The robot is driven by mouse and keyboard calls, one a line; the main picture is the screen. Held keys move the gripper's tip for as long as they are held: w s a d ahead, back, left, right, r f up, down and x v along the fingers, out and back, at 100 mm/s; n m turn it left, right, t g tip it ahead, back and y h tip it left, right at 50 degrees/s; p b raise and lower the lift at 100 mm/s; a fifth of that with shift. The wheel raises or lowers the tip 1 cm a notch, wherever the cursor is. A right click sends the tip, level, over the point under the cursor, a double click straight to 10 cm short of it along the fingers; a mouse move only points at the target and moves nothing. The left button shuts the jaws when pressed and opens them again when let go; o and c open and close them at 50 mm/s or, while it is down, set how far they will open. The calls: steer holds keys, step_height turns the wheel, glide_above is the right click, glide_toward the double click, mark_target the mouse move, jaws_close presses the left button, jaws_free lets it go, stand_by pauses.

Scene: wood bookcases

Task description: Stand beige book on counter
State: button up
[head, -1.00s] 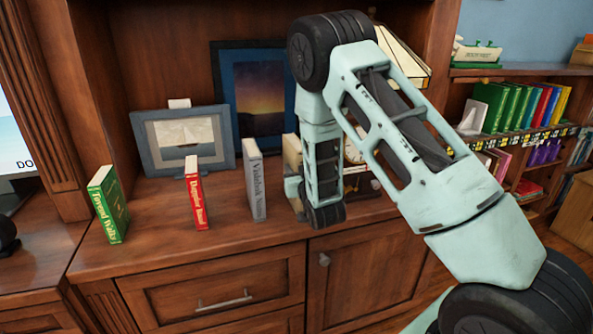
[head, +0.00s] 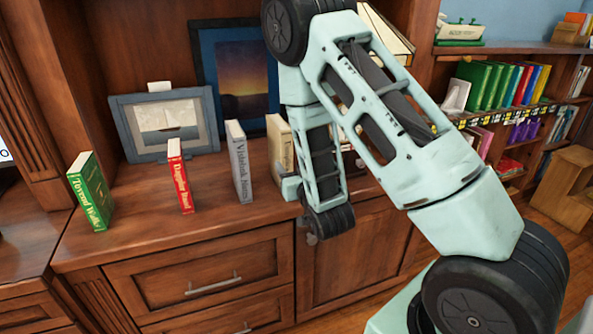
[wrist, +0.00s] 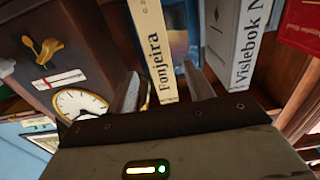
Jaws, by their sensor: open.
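The beige book (head: 277,143) stands upright on the wooden counter (head: 180,222), partly hidden behind my arm in the head view. In the wrist view the beige book (wrist: 152,48), with "Fonjeira" on its spine, stands between and just beyond the fingertips of my gripper (wrist: 160,88). My gripper is open, with one finger on each side of the book's line. The right finger lies between the beige book and the grey book (wrist: 233,45). In the head view my gripper is mostly hidden by the arm.
The grey book (head: 239,162), red book (head: 180,177) and green book (head: 90,190) stand in a row to the left. Framed pictures (head: 165,124) lean behind them. A clock (wrist: 80,104) is close to the left finger. Shelves of books fill the right.

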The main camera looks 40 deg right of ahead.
steer(key=s+a+r+n+g+y+p, duration=0.15)
steer(key=s+a+g+y, duration=0.3)
steer(key=a, duration=0.75)
steer(key=s+a+n+g+y, duration=0.35)
steer(key=a+g, duration=0.25)
steer(key=a, duration=0.6)
steer(key=s+a+r+n+g+h, duration=0.1)
steer(key=s+r+n+g, duration=0.2)
steer(key=s, duration=0.8)
steer(key=s+a+r+n+g+h, duration=0.1)
steer(key=s+r+n+g, duration=0.1)
steer(key=s, duration=0.8)
steer(key=shift+s+r+n+g, duration=0.4)
steer(key=shift+r+g, duration=0.25)
steer(key=shift+g, duration=0.3)
